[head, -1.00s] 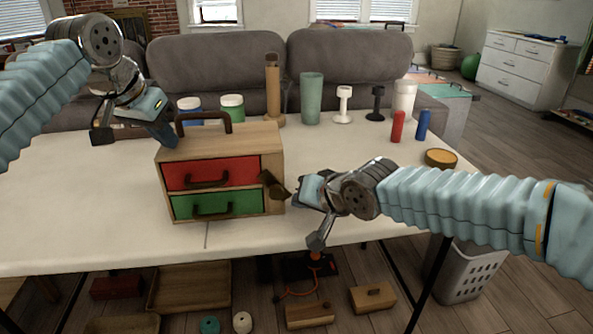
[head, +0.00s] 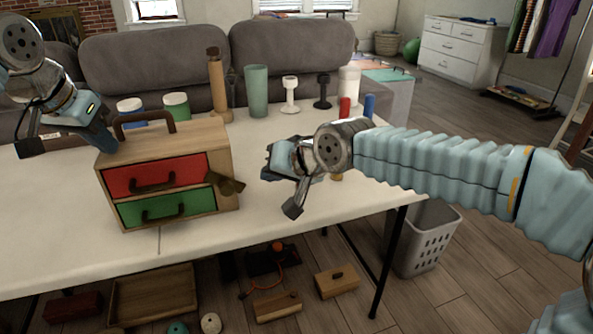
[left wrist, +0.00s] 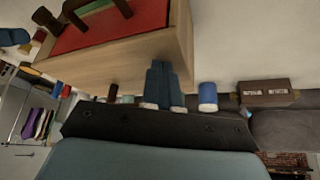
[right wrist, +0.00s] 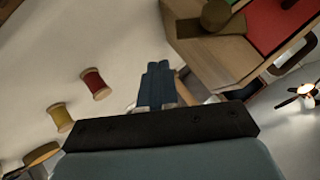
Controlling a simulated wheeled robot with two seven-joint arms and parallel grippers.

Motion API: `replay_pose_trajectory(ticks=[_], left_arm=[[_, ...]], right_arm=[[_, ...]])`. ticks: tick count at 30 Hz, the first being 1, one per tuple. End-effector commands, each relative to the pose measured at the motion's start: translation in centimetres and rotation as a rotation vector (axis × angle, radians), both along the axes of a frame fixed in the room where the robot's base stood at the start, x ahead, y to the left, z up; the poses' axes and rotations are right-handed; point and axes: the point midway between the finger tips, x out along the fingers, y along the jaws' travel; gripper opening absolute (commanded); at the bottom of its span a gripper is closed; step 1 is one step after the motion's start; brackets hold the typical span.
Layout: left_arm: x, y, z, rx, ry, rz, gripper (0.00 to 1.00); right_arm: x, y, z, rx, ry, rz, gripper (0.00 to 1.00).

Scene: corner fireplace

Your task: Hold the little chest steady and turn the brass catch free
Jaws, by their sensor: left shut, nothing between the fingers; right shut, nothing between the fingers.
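The little chest (head: 168,150) is a wooden box with a red drawer (head: 130,178), a green drawer (head: 185,203) and a dark top handle (head: 144,122). The catch (head: 226,184) is a dark brown-bronze piece on its right side, tilted slightly down to the right. It also shows in the right wrist view (right wrist: 212,18). My left gripper (head: 106,143) is shut at the chest's left side; I cannot tell whether it touches. Its fingers show in the left wrist view (left wrist: 162,85). My right gripper (head: 268,170) is shut and empty, right of the catch with a gap between.
A green cup (head: 257,92), a wooden bottle shape (head: 217,85) and several jars and spools stand behind on the white table (head: 50,195). Table space in front of the chest is clear. A basket (head: 425,235) stands on the floor at right.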

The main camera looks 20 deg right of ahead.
Motion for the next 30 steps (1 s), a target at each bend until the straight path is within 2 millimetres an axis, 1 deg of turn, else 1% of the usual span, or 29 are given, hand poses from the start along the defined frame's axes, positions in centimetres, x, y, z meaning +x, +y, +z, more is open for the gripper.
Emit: replay_pose_trajectory(ticks=[1, 6, 9, 14, 17, 20, 25, 30], left_arm=[[0.1, 0.0, -0.7, 0.005, 0.015, -0.003, 0.00], [0.1, 0.0, -0.7, 0.005, 0.015, -0.003, 0.00], [0.1, 0.0, -0.7, 0.005, 0.015, -0.003, 0.00], [0.1, 0.0, -0.7, 0.005, 0.014, -0.001, 0.00], [0.1, 0.0, -0.7, 0.005, 0.014, -0.001, 0.00], [0.1, 0.0, -0.7, 0.005, 0.014, -0.001, 0.00], [0.1, 0.0, -0.7, 0.005, 0.014, -0.001, 0.00], [0.1, 0.0, -0.7, 0.005, 0.014, -0.001, 0.00]], right_arm=[[-1.2, -0.7, 0.7, 0.001, -0.005, 0.000, 0.00], [-4.1, -2.8, 2.5, 0.001, -0.002, 0.000, 0.00], [-5.4, -3.7, 3.3, 0.000, -0.002, 0.001, 0.00], [-6.5, -4.5, 4.0, -0.003, 0.002, 0.003, 0.00], [-6.2, -4.4, 4.7, -0.015, 0.018, 0.017, 0.00], [-5.2, -4.0, 5.9, -0.048, 0.059, 0.050, 0.00], [-2.8, -2.7, 8.8, -0.146, 0.175, 0.130, 0.00], [-1.5, -1.4, 11.1, -0.243, 0.300, 0.195, 0.00]])
